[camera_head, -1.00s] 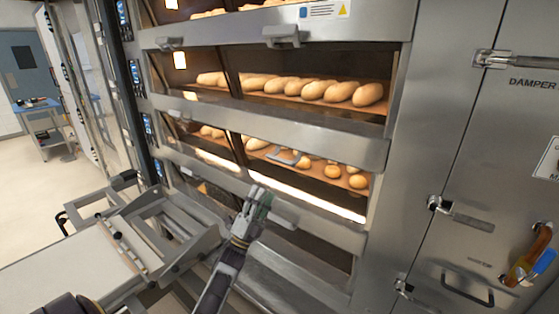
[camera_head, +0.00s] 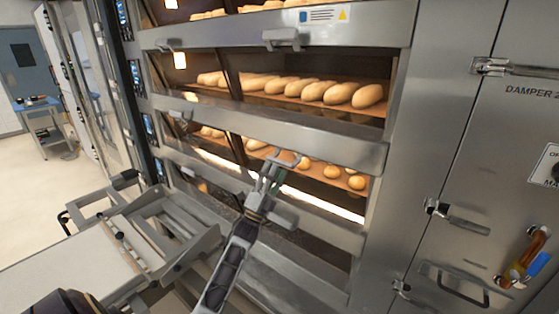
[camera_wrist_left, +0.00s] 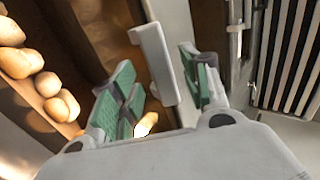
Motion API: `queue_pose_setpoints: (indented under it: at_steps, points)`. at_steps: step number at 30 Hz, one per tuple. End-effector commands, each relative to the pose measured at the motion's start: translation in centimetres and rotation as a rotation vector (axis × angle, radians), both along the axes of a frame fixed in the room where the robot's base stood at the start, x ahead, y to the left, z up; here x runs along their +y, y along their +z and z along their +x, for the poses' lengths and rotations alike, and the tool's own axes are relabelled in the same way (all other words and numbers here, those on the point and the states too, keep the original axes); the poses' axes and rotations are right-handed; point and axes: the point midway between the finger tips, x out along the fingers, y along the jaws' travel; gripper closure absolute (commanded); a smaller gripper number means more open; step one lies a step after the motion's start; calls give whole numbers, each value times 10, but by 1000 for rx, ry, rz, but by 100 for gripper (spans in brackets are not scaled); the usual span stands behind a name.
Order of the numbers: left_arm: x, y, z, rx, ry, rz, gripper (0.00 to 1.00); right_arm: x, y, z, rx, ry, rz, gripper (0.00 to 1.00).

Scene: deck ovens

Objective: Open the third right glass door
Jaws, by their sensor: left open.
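The oven's lower lit deck has a right glass door (camera_head: 318,168) with round rolls behind it. A grey metal handle (camera_head: 285,157) stands out in front of this glass, and my left gripper (camera_head: 270,172) is right at it. In the left wrist view, the pale handle bar (camera_wrist_left: 153,65) lies between the two green-padded fingers of the open left gripper (camera_wrist_left: 158,85). A gap shows between the bar and the right finger; contact with the left finger is unclear. The door looks shut. My right gripper is not in view.
Above is a deck with long loaves (camera_head: 312,90) and its handle (camera_head: 282,38). A steel cabinet with latches (camera_head: 440,212) stands on the right. A loader frame with a pale belt (camera_head: 75,255) is at lower left. Open floor (camera_head: 50,180) lies beyond.

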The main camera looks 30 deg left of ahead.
Motion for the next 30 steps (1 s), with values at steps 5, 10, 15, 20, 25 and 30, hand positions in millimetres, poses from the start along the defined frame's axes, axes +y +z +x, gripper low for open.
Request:
queue_pose_setpoints:
  at_steps: [5,10,15,20,25,30]
  points:
    - [-1,17,14,-1,-1,1,54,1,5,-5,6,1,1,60]
    - [-2,27,24,-1,-1,1,54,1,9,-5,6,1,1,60]
    - [-2,32,30,0,0,0,54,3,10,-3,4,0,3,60]
    - [-2,32,31,1,0,0,54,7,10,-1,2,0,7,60]
    - [-3,32,31,0,0,0,54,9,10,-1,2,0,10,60]
    - [-3,32,31,0,0,0,72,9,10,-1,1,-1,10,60]
